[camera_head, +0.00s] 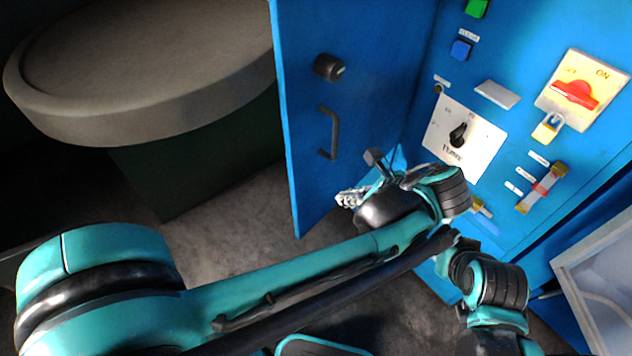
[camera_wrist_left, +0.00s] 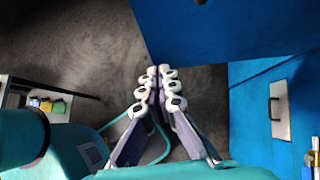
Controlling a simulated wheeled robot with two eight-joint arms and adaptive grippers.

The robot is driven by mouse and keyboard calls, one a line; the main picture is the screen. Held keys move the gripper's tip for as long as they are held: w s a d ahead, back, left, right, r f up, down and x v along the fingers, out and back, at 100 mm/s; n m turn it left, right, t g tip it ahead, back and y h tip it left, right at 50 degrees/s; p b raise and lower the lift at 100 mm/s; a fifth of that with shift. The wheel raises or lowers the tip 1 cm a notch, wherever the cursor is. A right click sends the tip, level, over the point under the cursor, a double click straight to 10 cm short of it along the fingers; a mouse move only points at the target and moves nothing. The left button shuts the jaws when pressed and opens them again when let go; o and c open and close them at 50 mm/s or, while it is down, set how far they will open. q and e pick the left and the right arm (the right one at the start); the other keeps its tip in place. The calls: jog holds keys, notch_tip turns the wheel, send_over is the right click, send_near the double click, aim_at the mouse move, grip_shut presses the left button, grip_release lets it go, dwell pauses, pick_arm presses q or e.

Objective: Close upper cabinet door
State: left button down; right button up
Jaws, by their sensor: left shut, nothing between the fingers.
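The upper cabinet door (camera_head: 345,95) is a blue panel with a black knob (camera_head: 329,67) and a black bar handle (camera_head: 330,132). It stands out at an angle from the blue cabinet front (camera_head: 500,130). My left gripper (camera_head: 349,198) is by the door's lower part, its white fingertips pointing left. In the left wrist view, its fingers (camera_wrist_left: 159,77) are together and empty, and the blue door (camera_wrist_left: 200,30) is beyond them to the upper right. I cannot tell whether the fingertips touch the door. My right gripper is not in view.
The cabinet front carries a dial plate (camera_head: 464,138), a red switch on a yellow plate (camera_head: 575,92) and a padlock (camera_head: 547,128). A round grey-topped stand (camera_head: 140,60) is at the upper left. Bare floor (camera_head: 230,190) lies between it and the door.

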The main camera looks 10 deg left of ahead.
pick_arm(q)
jog(key=d, duration=0.1)
jog(key=m+b, duration=0.1)
jog(key=b, duration=0.1)
send_near(306, 189)
notch_tip(306, 189, down, 4)
jog(key=shift+w+a, duration=0.3)
jog(key=shift+a, duration=0.3)
jog(key=shift+w+a, duration=0.3)
jog(key=shift+a, duration=0.3)
jog(key=shift+w+a, duration=0.3)
jog(key=shift+a, duration=0.25)
